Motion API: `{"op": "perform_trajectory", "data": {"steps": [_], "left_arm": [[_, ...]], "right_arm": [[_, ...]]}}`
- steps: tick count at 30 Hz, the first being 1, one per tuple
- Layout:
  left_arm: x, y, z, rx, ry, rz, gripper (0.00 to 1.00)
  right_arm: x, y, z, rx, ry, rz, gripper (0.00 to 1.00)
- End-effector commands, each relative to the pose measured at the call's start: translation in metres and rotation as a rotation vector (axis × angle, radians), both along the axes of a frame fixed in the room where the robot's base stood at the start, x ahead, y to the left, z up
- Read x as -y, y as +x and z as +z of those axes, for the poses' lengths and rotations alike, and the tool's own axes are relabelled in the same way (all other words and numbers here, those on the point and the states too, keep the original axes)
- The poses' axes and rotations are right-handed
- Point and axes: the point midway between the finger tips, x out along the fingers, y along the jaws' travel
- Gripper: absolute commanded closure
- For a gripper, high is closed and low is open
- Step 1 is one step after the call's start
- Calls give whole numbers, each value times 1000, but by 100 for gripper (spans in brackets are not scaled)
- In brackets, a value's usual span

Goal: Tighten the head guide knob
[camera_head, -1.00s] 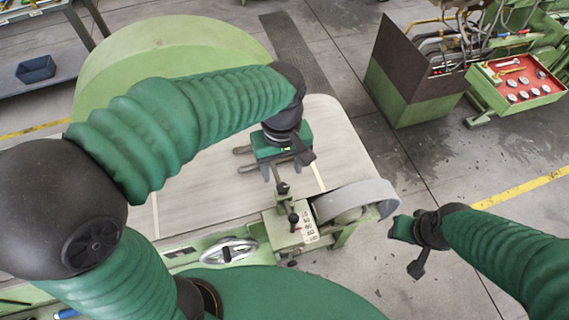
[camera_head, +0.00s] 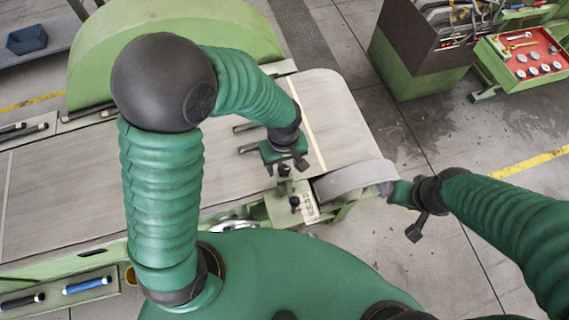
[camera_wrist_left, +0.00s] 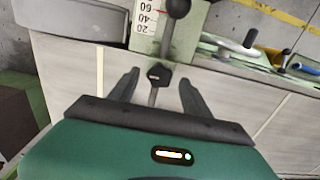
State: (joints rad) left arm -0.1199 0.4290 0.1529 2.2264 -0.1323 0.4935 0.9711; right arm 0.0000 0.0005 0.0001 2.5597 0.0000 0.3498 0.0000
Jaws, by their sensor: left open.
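A small black knob (camera_head: 284,170) on a thin stem stands on the machine's guide unit by the belt end. In the left wrist view the knob (camera_wrist_left: 159,74) is between the spread fingertips, and I see no clear contact. My left gripper (camera_head: 286,164) is open and points toward the knob; its fingers also show in the left wrist view (camera_wrist_left: 160,78). A second black ball-ended lever (camera_head: 295,202) is beside a numbered scale (camera_wrist_left: 148,17). My right gripper (camera_head: 401,207) is off to the right, beside the grey roller end; its jaw gap is unclear.
A curved grey guard (camera_head: 352,179) is right of the knob. A red tray (camera_head: 525,55) holds parts at upper right. Blue and black handled tools (camera_head: 87,285) lie lower left.

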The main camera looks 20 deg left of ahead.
Motion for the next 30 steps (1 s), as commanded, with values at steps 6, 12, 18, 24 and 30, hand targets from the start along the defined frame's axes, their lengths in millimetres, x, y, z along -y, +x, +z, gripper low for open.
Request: {"op": "perform_trajectory", "data": {"steps": [6,12,18,24,30], "left_arm": [[3,0,-9,1,2,-2,44],[3,1,-9,0,2,-2,52],[2,1,-9,1,1,-1,78],[3,2,-8,4,0,-1,100],[1,3,-8,4,1,-5,100]], "right_arm": [[0,0,1,0,0,0,64],[0,0,1,0,0,0,64],[0,0,0,0,0,0,64],[0,0,1,0,0,0,64],[0,0,1,0,0,0,64]]}}
